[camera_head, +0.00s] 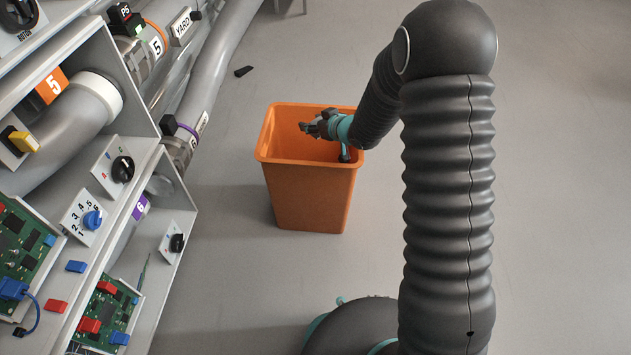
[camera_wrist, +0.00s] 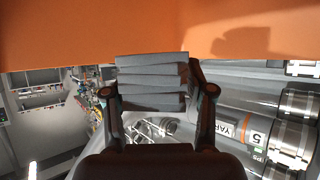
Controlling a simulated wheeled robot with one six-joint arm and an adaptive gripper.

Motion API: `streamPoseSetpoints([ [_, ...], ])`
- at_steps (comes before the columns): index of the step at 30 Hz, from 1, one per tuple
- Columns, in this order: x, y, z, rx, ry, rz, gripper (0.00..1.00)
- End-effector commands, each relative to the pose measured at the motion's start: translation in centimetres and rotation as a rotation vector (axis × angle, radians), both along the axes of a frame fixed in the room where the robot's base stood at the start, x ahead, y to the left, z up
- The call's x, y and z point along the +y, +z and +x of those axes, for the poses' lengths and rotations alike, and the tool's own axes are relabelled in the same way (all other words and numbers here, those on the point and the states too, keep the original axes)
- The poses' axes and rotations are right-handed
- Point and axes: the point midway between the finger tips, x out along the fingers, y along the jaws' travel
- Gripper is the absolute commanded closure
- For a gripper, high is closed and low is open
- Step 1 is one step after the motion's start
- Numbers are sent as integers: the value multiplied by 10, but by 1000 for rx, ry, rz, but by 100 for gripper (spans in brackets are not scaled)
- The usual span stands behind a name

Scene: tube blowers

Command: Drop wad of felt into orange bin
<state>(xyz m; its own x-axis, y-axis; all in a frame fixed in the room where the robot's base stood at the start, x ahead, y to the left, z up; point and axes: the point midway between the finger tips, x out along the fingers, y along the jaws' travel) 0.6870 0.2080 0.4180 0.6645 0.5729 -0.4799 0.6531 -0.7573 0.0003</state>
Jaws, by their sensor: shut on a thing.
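The orange bin (camera_head: 308,195) stands upright on the floor in the middle of the head view. Its orange wall also fills the top of the wrist view (camera_wrist: 70,30). My gripper (camera_head: 312,128) is over the bin's open top, within the outline of its rim. In the wrist view my gripper (camera_wrist: 158,92) is shut on the wad of felt (camera_wrist: 150,80), a grey folded stack held between both fingers. In the head view the felt is too small to tell apart from the fingers. The bin's bottom is hidden.
A grey cabinet with panels, knobs and circuit boards (camera_head: 107,310) stands at the left. Large grey pipes (camera_head: 215,70) run along behind it. A small dark object (camera_head: 243,71) lies on the floor. The floor right of the bin is clear beyond my arm.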

Motion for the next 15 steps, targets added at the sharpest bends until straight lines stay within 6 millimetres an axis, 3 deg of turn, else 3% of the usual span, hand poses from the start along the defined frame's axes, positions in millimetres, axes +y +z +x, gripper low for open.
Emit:
streamPoseSetpoints([
  [8, 1, -1, 0, 0, 1, 0, 70],
  [9, 1, -1, 0, 0, 1, 0, 37],
  [12, 1, -1, 0, 0, 1, 0, 16],
  [15, 1, -1, 0, 0, 1, 0, 16],
])
